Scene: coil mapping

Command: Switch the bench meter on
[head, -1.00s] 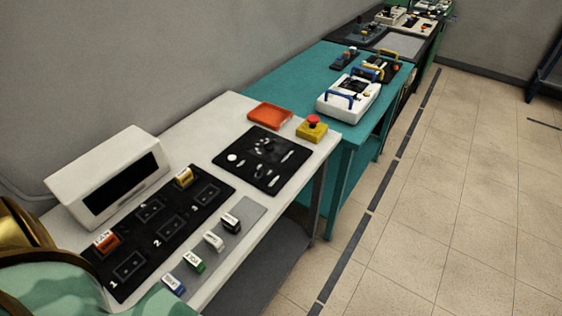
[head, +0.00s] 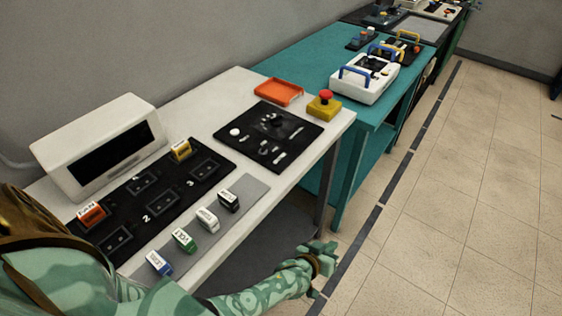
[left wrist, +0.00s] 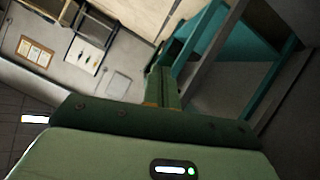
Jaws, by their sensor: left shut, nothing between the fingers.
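A white box with a dark, blank screen (head: 68,172), which looks like the bench meter, stands at the back left of the white bench (head: 232,88). I cannot make out a power switch on it. A black control panel (head: 255,155) with a round white button, a knob and several pale sliders or markings lies further right on the bench. My left gripper (head: 324,258) is shut and empty, off the bench's front edge and well apart from the box and panel. Its shut fingers also show in the left wrist view (left wrist: 163,88). My right gripper is not in view.
A numbered black board (head: 160,210) holds two labelled blocks; several more stand on a grey strip (head: 245,190). An orange tray (head: 278,92) and a yellow box with a red button (head: 324,104) are near the far end. A teal bench (head: 310,68) stands beyond. The floor at right is clear.

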